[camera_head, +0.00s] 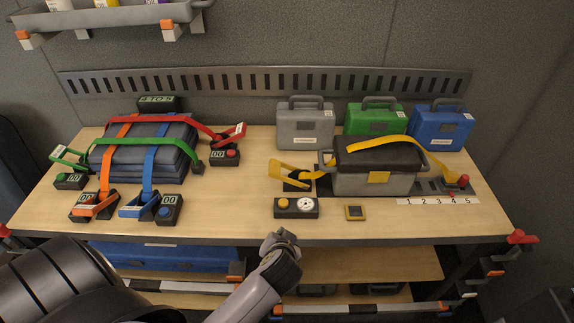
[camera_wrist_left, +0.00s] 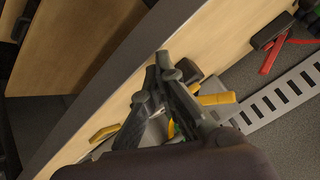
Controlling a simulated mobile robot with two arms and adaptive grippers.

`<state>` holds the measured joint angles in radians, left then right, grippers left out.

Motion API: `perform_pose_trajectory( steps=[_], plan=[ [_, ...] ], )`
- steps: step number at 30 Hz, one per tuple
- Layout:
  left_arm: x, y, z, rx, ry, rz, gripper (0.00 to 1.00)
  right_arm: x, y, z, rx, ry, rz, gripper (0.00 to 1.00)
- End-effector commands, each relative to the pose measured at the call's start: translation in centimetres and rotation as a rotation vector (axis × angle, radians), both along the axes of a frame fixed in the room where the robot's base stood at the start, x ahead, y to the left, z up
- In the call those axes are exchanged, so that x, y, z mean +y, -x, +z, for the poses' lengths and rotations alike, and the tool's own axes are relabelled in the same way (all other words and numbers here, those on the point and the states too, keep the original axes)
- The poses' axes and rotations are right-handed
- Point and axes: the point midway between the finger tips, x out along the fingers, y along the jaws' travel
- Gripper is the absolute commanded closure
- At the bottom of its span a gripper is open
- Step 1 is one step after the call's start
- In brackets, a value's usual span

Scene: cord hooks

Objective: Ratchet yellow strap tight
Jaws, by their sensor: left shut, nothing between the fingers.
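The yellow strap (camera_head: 385,143) runs over the dark lid of a grey toolbox (camera_head: 374,183) and down its right side to an anchor by a red knob. The yellow ratchet (camera_head: 290,172) stands left of the toolbox, its handle tilted up to the left. In front of it is a control box (camera_head: 296,208) with a yellow button and a round gauge. My left gripper (camera_head: 270,240) is at the table's front edge, below the control box and apart from the ratchet. In the left wrist view its fingers (camera_wrist_left: 163,60) are shut and empty, partly covering yellow parts. My right gripper is not in view.
Grey (camera_head: 305,125), green (camera_head: 371,119) and blue (camera_head: 441,128) cases stand at the back. On the left, a dark stack (camera_head: 148,160) is bound by red, green, orange and blue straps. A small yellow device (camera_head: 355,212) lies right of the control box.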

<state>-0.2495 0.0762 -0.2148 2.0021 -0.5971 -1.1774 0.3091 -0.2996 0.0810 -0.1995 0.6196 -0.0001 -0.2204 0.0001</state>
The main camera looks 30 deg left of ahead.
Motion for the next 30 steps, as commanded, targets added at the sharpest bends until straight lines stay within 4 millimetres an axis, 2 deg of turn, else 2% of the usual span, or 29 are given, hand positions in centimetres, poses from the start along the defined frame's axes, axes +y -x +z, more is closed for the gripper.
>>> perform_pose_trajectory(
  steps=[1, 3, 6, 9, 12, 17, 26, 30],
  plan=[
    [0.4, -1.8, 1.8, -0.066, -0.036, 0.019, 1.00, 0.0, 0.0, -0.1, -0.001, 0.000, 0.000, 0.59],
    [0.9, -4.0, 4.5, -0.159, -0.089, 0.046, 1.00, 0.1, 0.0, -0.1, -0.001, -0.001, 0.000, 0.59],
    [1.5, -6.4, 8.2, -0.282, -0.157, 0.080, 1.00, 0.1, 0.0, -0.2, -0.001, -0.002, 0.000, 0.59],
    [1.7, -8.0, 11.2, -0.377, -0.207, 0.100, 1.00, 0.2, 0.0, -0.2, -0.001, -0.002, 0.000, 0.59],
    [1.8, -8.8, 13.1, -0.438, -0.236, 0.113, 1.00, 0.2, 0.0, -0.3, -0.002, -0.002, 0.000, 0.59],
    [1.8, -9.2, 14.2, -0.471, -0.254, 0.118, 1.00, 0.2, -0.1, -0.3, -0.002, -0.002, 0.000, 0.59],
    [1.9, -9.3, 14.2, -0.469, -0.254, 0.118, 1.00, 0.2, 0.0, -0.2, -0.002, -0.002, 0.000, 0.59],
    [2.5, -10.1, 14.1, -0.469, -0.258, 0.117, 1.00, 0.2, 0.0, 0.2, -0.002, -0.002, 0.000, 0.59]
  ],
)
